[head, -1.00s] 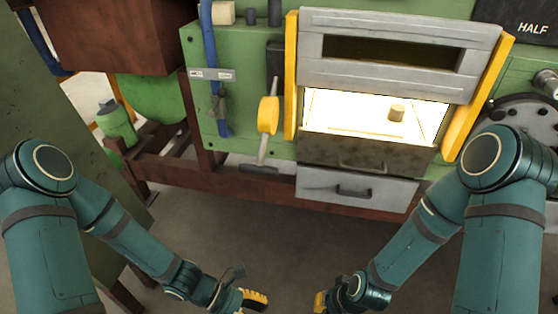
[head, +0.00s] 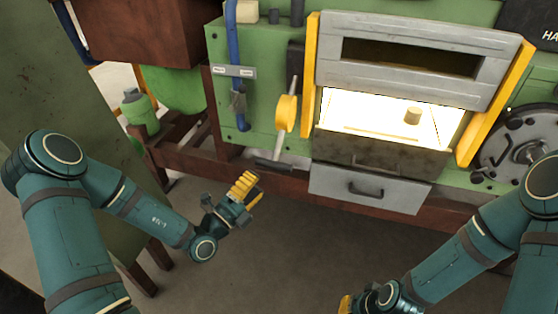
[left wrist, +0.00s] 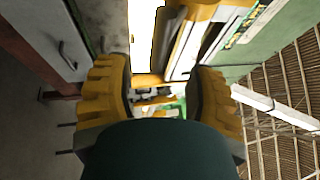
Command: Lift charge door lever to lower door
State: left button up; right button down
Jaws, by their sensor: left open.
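The charge door (head: 410,37) is a grey slotted plate, raised above the bright furnace opening (head: 350,106) between yellow side guides. Left of it is a lever with a yellow hub (head: 286,113), a thin metal rod and a dark grip (head: 273,165) at its lower end. My left gripper (head: 248,188) is below and left of that grip, apart from it. In the left wrist view its yellow fingers (left wrist: 160,95) are spread with nothing held. My right gripper (head: 345,304) is cut by the bottom edge, so its jaws are unclear.
A tan billet (head: 412,116) sits in the glowing opening. A grey drawer (head: 368,190) with a handle is below it. Blue pipe (head: 238,70) runs down the green panel left of the lever. The rusty frame rail (head: 470,225) runs along the base. The floor in front is clear.

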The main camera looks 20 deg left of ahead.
aim_at(277, 161)
pick_arm(q)
jog(key=b+x, duration=0.1)
jog(key=x, duration=0.9)
jog(key=shift+s, duration=0.1)
jog(key=shift+s, duration=0.1)
grip_shut()
jog(key=shift+f, duration=0.1)
